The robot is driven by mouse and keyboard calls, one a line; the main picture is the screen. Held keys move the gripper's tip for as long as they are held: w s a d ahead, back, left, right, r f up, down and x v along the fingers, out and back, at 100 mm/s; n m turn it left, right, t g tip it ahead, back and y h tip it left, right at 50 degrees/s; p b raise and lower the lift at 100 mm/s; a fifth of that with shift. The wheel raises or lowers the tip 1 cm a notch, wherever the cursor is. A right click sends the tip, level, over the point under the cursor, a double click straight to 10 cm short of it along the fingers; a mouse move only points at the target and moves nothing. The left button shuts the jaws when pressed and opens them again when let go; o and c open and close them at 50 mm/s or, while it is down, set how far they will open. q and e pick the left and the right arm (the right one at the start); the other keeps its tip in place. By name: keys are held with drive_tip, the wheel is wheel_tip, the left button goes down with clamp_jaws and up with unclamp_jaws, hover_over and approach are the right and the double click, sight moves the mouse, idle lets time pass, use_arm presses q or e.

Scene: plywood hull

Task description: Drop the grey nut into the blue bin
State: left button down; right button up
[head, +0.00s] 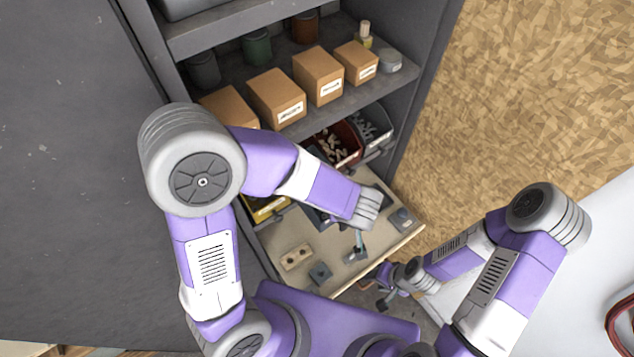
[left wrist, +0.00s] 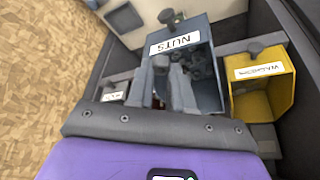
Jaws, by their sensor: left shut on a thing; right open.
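The blue bin (left wrist: 205,50), slate-blue with a NUTS label, fills the middle of the left wrist view and holds several dark nuts. In the head view only a bit of it (head: 318,216) shows beside my left forearm. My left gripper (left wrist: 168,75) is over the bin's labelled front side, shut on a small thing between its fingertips. That thing, taken as the grey nut, is mostly hidden by the fingers. In the head view my left wrist hides much of this area. My right gripper (head: 378,288) is open and empty, low beyond the front edge of the work board.
A yellow bin (left wrist: 262,92) stands right of the blue bin. The pale work board (head: 325,285) carries a holed wooden block (head: 296,257) and a small grey block (head: 319,272). A red bin (head: 350,150) and cardboard boxes (head: 276,97) stand on shelves behind.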

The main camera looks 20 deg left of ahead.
use_arm(q)
drive_tip(key=w+a+f, duration=0.1)
drive_tip(key=w+a, duration=0.1)
drive_tip(key=a, duration=0.1)
drive_tip(key=w+a+f, duration=0.1)
drive_tip(key=w+a, duration=0.5)
drive_tip(key=a, duration=0.1)
drive_tip(key=shift+w+a+f, duration=0.1)
drive_tip(key=shift+w+f, duration=0.1)
drive_tip(key=shift+f, duration=0.2)
wheel_tip(320, 180, down, 4)
drive_tip(key=shift+s+a+r+b, duration=0.1)
drive_tip(key=shift+b, duration=1.05)
drive_tip(key=shift+a+f, duration=0.1)
drive_tip(key=shift+f, duration=0.25)
drive_tip(key=shift+w+r, duration=0.1)
drive_tip(key=shift+w, duration=0.15)
drive_tip(key=shift+s, duration=0.1)
drive_tip(key=shift+f+b, duration=0.3)
drive_tip(key=shift+f, duration=0.2)
drive_tip(key=c, duration=1)
unclamp_jaws()
drive_tip(key=shift+r, duration=0.1)
